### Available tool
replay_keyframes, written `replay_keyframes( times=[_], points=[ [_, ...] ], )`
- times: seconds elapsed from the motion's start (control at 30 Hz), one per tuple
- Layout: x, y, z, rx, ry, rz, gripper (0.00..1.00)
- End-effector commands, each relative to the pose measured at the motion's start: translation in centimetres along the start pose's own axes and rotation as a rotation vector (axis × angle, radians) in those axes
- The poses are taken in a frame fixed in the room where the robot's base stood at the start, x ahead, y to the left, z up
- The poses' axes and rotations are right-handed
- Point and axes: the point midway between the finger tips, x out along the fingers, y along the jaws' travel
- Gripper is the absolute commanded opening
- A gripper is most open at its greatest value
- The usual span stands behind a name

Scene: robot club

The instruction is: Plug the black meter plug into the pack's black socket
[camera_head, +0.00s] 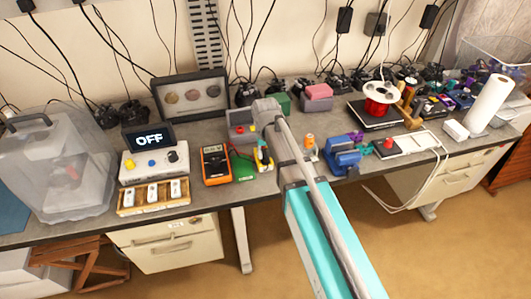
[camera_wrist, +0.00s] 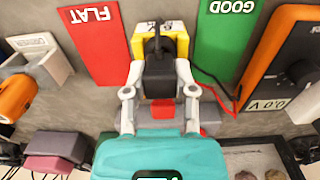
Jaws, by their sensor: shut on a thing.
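My gripper (camera_wrist: 159,76) is shut on the black meter plug (camera_wrist: 158,66), which stands between the two fingers in the wrist view. The yellow and white pack (camera_wrist: 142,45) is right behind the plug, and its sockets are hidden by the plug and fingers. I cannot tell whether the plug touches or enters the black socket. The orange meter (camera_wrist: 252,70) reads 0.0 V, with red and black leads running towards my gripper. In the head view the meter (camera_head: 215,164) lies left of the pack (camera_head: 263,158), and my arm partly hides the pack.
A green GOOD mat (camera_wrist: 224,40) and a red FLAT mat (camera_wrist: 97,45) flank the pack. A grey box (camera_head: 238,119) stands behind it. A blue vise (camera_head: 345,157) is to the right. A control box reading OFF (camera_head: 149,139) is left of the meter.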

Motion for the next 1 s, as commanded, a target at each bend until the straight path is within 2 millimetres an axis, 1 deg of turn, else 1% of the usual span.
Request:
replay_keyframes(
  times=[0.33, 1.0],
  points=[
    [0.56, -0.04, 0.0, 0.0, 0.0, 0.0, 0.0],
    [0.78, -0.11, 0.0, -0.001, 0.0, 0.0, 0.0]
  ],
)
